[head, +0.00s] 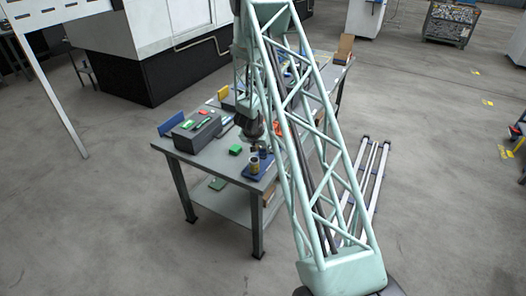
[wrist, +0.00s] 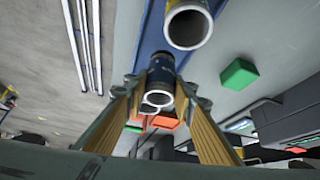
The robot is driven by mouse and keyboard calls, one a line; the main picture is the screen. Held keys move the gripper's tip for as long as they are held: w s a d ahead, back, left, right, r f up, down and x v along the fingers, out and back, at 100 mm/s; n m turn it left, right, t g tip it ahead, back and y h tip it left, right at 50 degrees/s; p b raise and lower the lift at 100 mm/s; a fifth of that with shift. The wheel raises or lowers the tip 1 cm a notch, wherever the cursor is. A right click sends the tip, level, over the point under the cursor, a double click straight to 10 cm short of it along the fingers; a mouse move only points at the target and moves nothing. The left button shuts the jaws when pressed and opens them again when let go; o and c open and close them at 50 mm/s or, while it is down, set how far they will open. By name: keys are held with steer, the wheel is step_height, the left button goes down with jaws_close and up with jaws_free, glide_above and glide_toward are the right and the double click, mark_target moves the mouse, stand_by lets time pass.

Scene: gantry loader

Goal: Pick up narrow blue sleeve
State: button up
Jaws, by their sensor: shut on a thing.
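The narrow blue sleeve (wrist: 160,72) is a dark blue tube with a pale rim in the wrist view. It sits between the two yellow-padded fingers of my gripper (wrist: 160,88), which is shut on it. Its far end overlaps the blue tray (wrist: 152,35); I cannot tell whether it touches the tray. A wider tube (wrist: 188,26) with a pale rim and a brownish body stands close beside it. In the head view, the wider tube (head: 254,166) stands on the blue tray (head: 251,178), and the fingertips are hard to make out.
A green block (head: 235,150) lies on the table (head: 205,165) left of the tray; it also shows in the wrist view (wrist: 239,74). A blue panel (head: 171,122) stands at the left edge.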

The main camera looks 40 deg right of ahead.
steer(key=shift+r, duration=0.4)
steer(key=s+a+b, duration=0.1)
steer(key=s+a, duration=0.2)
steer(key=s, duration=0.4)
steer(key=s+a+r+b, duration=0.1)
steer(key=s+a+b, duration=0.1)
steer(key=s+a, duration=0.2)
steer(key=s, duration=0.3)
steer(key=shift+s+r, duration=0.15)
steer(key=shift+r, duration=0.05)
